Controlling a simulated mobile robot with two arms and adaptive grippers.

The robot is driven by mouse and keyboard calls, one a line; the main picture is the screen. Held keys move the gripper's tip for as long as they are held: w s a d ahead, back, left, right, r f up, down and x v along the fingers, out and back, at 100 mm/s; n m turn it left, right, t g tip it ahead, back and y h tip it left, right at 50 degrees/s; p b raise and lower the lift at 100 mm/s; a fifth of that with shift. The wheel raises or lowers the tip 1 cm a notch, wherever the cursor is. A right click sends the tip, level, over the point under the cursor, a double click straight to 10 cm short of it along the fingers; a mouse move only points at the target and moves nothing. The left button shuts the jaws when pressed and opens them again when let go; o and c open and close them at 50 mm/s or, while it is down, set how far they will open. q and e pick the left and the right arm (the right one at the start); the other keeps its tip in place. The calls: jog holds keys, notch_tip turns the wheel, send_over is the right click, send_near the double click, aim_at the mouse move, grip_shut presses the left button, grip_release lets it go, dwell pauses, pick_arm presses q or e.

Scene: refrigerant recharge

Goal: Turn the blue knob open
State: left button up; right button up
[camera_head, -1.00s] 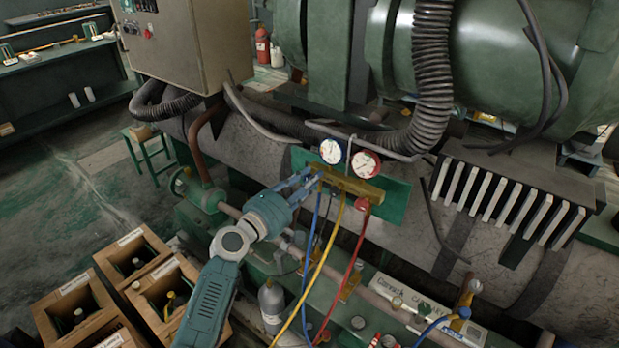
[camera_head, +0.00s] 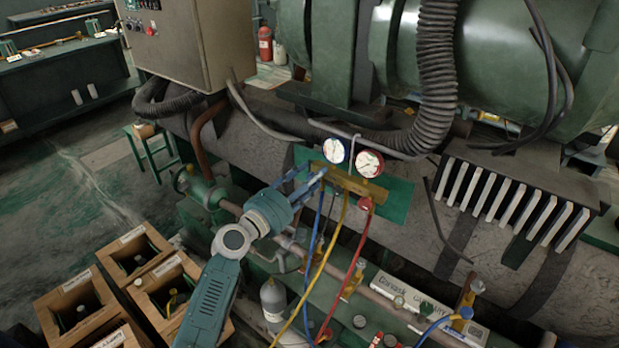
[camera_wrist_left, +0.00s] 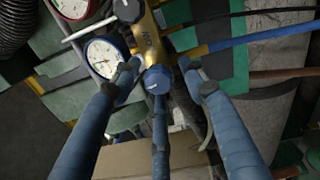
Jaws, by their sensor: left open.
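The blue knob (camera_wrist_left: 157,80) sits on the end of the brass manifold (camera_wrist_left: 149,42) in the left wrist view. My left gripper (camera_wrist_left: 160,86) is open, with fingertips on both sides of the knob and one finger below it. Gaps show beside the knob; I cannot tell whether the lower finger touches it. In the head view, my left gripper (camera_head: 305,178) is at the left end of the brass manifold (camera_head: 348,182), and its fingers mostly hide the knob. The blue-rimmed gauge (camera_head: 336,150) and red-rimmed gauge (camera_head: 369,163) are above the manifold.
Blue (camera_head: 314,240), yellow (camera_head: 328,255) and red (camera_head: 352,262) hoses hang below the manifold. A red knob (camera_head: 365,203) is at its right end. A grey bottle (camera_head: 272,300) stands below my arm. Wooden crates (camera_head: 75,283) with bottles are on the floor at left.

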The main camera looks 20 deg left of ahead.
pick_arm(q)
jog(key=v, duration=1.2)
